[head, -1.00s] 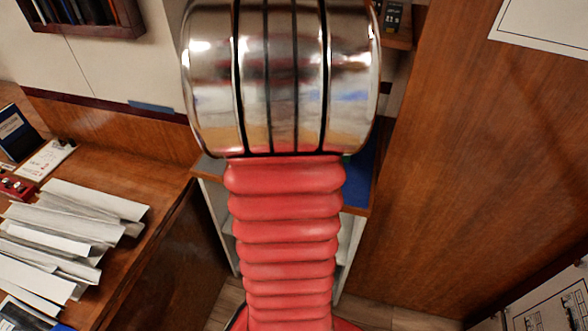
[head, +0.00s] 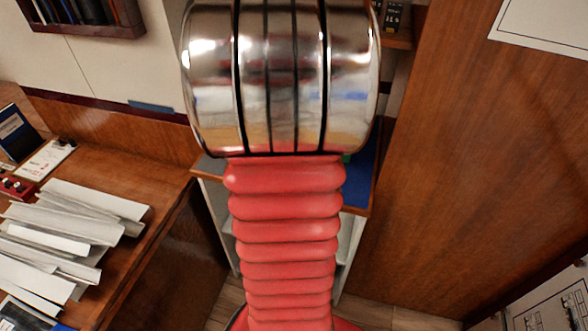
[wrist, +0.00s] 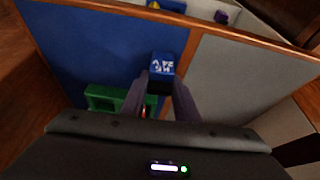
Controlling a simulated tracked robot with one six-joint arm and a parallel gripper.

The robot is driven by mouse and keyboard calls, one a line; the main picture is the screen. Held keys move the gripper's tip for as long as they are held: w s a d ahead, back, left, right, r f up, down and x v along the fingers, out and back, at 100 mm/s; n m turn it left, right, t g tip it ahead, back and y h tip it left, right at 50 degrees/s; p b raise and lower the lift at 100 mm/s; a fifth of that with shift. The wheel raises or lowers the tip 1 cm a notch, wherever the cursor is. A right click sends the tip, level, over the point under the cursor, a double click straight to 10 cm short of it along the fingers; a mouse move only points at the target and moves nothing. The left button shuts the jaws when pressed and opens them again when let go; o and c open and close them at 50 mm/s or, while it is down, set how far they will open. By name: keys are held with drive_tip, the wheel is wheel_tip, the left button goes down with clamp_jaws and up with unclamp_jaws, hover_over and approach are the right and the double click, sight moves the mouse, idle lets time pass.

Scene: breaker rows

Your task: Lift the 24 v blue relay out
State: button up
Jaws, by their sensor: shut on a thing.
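A blue relay (wrist: 162,65) with white marking on its face sits between the fingertips of my gripper (wrist: 161,80) in the wrist view. My gripper is shut on it. The lower part of the relay is dark and partly hidden by the fingers. A green block-like holder (wrist: 103,97) lies below and to the left, partly behind the fingers. I cannot tell whether the relay touches it. In the head view my own arm hides the gripper and the relay.
A blue panel (wrist: 85,45) and a grey panel (wrist: 235,75) with wooden edging lie around the gripper. In the head view, a desk with several papers (head: 60,235) stands at the left and a wooden panel (head: 470,170) at the right.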

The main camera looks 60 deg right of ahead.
drive_tip(key=shift+c, duration=1.4)
wheel_tip(320, 180, up, 10)
drive_tip(key=shift+r, duration=0.1)
drive_tip(key=shift+r, duration=0.25)
drive_tip(key=shift+r, duration=0.75)
drive_tip(key=shift+r, duration=0.7)
drive_tip(key=shift+r, duration=0.35)
drive_tip(key=shift+r, duration=0.4)
